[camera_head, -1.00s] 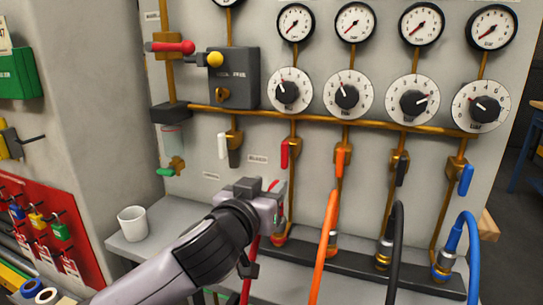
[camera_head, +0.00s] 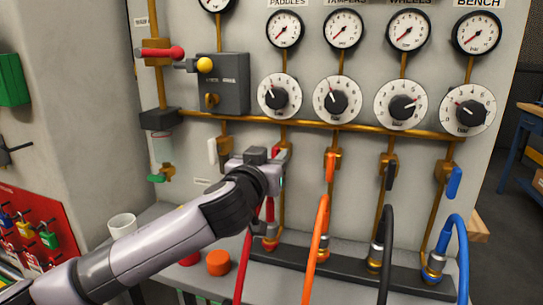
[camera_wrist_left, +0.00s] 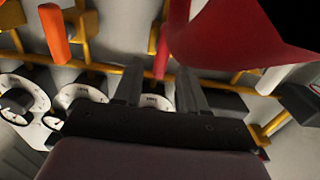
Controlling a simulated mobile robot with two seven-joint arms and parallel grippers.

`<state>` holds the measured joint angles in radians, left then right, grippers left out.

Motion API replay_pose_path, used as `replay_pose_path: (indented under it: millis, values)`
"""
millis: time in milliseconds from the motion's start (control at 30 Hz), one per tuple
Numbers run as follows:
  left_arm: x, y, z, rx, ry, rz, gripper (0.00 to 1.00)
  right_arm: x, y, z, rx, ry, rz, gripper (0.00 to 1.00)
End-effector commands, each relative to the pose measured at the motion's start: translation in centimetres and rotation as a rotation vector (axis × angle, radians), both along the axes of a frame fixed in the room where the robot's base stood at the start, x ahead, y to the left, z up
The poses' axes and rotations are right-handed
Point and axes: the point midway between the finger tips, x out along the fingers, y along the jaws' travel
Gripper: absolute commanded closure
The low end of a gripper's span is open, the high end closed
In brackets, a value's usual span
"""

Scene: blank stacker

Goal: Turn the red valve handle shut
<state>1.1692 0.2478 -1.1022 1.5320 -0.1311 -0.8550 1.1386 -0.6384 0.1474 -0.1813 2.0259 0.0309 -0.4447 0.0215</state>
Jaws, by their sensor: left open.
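The small red valve handle (camera_head: 276,149) hangs on a brass valve in the row below the pipe, above the red hose (camera_head: 244,265). In the head view my left gripper (camera_head: 268,163) is in front of it and hides most of it. In the left wrist view the two fingers (camera_wrist_left: 158,80) are apart, and the red handle (camera_wrist_left: 162,58) shows between and beyond their tips. I cannot tell whether a finger touches it. The red hose (camera_wrist_left: 235,32) looms large in that view. My right gripper is not in view.
The orange handle (camera_head: 330,166) and orange hose (camera_head: 319,235) are just to the right. A white handle (camera_head: 212,151) is to the left. Another red lever (camera_head: 165,53) sits on the upper left pipe. A white cup (camera_head: 122,225) and an orange cap (camera_head: 218,263) stand on the shelf.

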Motion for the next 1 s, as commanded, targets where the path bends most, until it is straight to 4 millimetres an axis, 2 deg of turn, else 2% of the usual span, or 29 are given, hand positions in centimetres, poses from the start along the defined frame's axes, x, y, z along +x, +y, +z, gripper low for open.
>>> replay_pose_path:
  millis: [433, 467, 500, 567, 1000]
  values:
    - [0.63, -0.26, -0.01, 0.001, 0.000, -0.001, 0.59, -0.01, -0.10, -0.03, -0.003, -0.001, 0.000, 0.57]
    - [0.63, -0.25, -0.01, 0.001, 0.000, -0.001, 0.65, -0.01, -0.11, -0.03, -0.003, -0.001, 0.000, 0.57]
    - [0.63, -0.25, -0.01, 0.001, 0.000, -0.001, 0.78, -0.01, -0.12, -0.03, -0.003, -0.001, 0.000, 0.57]
    - [0.62, -0.25, -0.01, 0.001, 0.000, -0.001, 0.98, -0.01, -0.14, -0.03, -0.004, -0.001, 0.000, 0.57]
    - [0.60, -0.32, 0.02, 0.040, -0.011, 0.000, 1.00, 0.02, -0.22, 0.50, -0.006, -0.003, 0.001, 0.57]
